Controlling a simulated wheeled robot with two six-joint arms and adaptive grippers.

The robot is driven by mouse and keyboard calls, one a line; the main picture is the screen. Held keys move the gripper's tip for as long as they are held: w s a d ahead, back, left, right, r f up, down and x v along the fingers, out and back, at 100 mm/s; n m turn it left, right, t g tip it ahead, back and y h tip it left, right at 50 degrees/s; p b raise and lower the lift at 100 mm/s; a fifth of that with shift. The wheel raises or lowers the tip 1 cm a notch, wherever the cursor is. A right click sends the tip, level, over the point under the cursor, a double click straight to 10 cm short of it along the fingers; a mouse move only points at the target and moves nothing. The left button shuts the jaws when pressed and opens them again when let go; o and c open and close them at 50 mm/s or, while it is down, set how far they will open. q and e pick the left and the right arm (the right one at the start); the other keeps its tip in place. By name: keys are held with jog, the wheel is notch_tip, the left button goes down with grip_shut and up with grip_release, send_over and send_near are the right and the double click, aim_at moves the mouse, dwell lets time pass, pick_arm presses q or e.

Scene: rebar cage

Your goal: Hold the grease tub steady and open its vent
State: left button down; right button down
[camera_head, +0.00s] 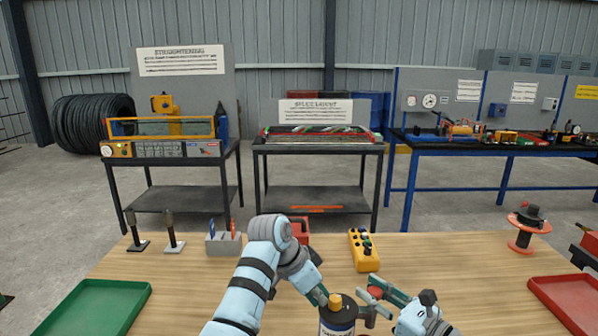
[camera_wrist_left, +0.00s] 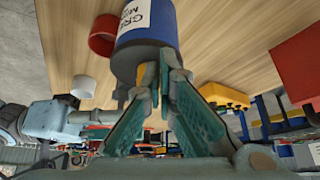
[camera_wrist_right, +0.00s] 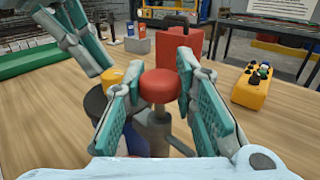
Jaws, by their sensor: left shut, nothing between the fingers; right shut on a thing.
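The grease tub (camera_head: 337,323) is a dark cylinder with a white label and a yellow cap (camera_head: 335,300), upright at the front of the table. It shows upside down in the left wrist view (camera_wrist_left: 152,56). A red round knob (camera_wrist_right: 160,85) on a grey metal stem (camera_wrist_right: 160,128) stands close beside it; I cannot tell whether the stem joins the tub. My right gripper (camera_head: 376,293) is shut on the red knob, with a finger on each side. My left gripper (camera_wrist_left: 163,62) is shut and empty, its fingertips close to the yellow cap; contact is unclear.
A red box with a handle (camera_wrist_right: 182,48) and a yellow button box (camera_head: 363,250) stand behind. A green tray (camera_head: 97,308) lies left, a red tray (camera_head: 570,301) right. A reel (camera_head: 525,228) stands at right. The wood between the green tray and my left arm is clear.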

pick_arm(q)
jog(key=shift+s+r, duration=1)
jog(key=shift+r, duration=2.5)
jog(key=shift+d+f, duration=0.2)
jog(key=shift+f, duration=1.55)
jog(key=shift+d+f, duration=0.2)
jog(key=shift+f, duration=1.55)
jog(key=shift+w, duration=0.2)
jog(key=shift+w+a, duration=0.25)
jog(key=shift+w, duration=0.05)
jog(key=shift+w+a, duration=0.15)
jog(key=shift+w, duration=0.25)
